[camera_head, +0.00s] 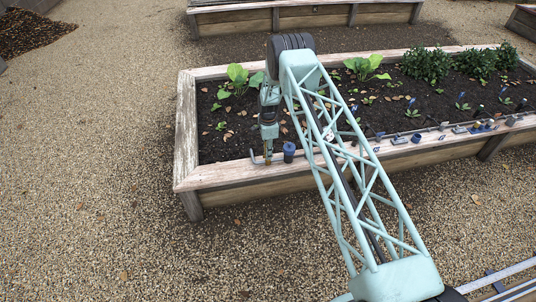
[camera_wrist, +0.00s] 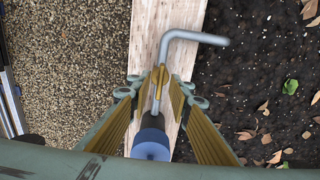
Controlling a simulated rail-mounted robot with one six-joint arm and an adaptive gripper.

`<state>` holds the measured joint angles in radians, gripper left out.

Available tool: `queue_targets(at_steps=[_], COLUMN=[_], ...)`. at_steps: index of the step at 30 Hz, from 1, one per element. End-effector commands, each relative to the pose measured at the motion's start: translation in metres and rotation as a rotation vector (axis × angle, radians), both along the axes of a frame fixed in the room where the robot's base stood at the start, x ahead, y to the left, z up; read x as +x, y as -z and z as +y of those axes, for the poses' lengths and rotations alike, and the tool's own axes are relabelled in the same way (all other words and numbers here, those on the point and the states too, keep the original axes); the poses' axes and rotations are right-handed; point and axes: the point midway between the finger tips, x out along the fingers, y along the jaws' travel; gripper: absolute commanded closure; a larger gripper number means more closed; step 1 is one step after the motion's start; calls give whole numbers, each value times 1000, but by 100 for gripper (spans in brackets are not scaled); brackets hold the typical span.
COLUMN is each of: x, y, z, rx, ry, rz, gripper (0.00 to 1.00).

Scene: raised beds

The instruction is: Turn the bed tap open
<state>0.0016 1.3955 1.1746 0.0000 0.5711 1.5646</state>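The tap has a blue cylindrical body (camera_wrist: 150,145) and a grey bent metal rod (camera_wrist: 190,37) that rises from a dark collar and turns right at its far end. In the head view the blue part (camera_head: 289,152) is at the bed's front edge, with the rod's end (camera_head: 254,157) to its left. My gripper (camera_wrist: 158,98) points down over the plank, its yellow-padded fingers on either side of the straight part of the rod. A gap shows between the fingers; whether either touches the rod, I cannot tell. My gripper (camera_head: 268,156) partly hides the rod in the head view.
The raised bed's wooden rim (camera_head: 225,174) runs below the gripper, with dark soil and leafy plants (camera_head: 238,78) behind. Several small tools and fittings (camera_head: 420,137) line the rim to the right. Open gravel (camera_head: 90,190) lies in front and to the left.

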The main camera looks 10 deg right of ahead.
Motion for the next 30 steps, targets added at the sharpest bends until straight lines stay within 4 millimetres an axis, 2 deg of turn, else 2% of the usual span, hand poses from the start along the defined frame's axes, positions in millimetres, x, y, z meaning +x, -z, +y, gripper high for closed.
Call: queue_targets(at_steps=[11, 18, 30], x=[0, 0, 0], y=[2, 2, 3], z=[0, 0, 0], rx=[0, 0, 0], ry=[0, 0, -24], rz=[0, 0, 1], gripper=[81, 100, 100])
